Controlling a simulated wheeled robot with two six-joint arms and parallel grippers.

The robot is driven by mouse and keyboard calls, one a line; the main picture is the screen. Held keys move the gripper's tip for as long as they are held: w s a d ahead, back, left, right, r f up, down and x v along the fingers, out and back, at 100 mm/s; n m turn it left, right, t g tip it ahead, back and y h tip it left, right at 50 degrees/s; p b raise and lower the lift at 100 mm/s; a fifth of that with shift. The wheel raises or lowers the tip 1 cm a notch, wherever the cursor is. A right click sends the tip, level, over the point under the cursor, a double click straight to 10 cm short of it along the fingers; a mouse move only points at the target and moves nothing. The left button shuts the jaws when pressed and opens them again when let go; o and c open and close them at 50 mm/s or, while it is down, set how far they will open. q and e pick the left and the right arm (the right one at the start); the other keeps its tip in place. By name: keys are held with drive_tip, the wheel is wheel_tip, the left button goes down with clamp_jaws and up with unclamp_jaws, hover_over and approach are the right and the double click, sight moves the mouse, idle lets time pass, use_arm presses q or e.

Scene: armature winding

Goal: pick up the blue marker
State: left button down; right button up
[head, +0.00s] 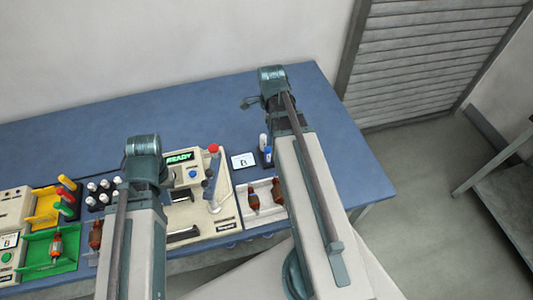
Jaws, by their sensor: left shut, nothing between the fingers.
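A marker with a blue cap (267,152) stands upright in a small dark holder, left of my right arm. A second pale marker (263,140) stands just behind it. My left gripper (123,183) is mostly hidden beside my left arm, near the dark rack at left, well away from the blue marker. It is shut and empty. My right arm reaches over the table just right of the markers, and its gripper cannot be made out.
A cream winding machine (225,222) with a red-knobbed lever (213,150) stands between my arms. A white card (243,160) is beside the markers. A white tray (240,206) holds brown-red parts. At left are a green tray (36,256) and yellow bin (42,208). The blue table (215,105) is clear at the back.

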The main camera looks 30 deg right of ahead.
sight(268, 153)
use_arm(q)
wheel_tip(268, 153, down, 8)
drive_tip(key=b, duration=0.8)
drive_tip(key=shift+f, duration=0.25)
use_arm(e)
wheel_tip(268, 153, down, 8)
drive_tip(key=shift+f, duration=0.25)
use_arm(q)
wheel_tip(268, 153, down, 5)
drive_tip(key=b, duration=0.5)
drive_tip(key=shift+f, duration=0.15)
use_arm(e)
drive_tip(key=f, duration=0.5)
drive_tip(key=shift+w+a+f, duration=0.15)
drive_tip(key=shift+w+a, duration=0.15)
clamp_jaws()
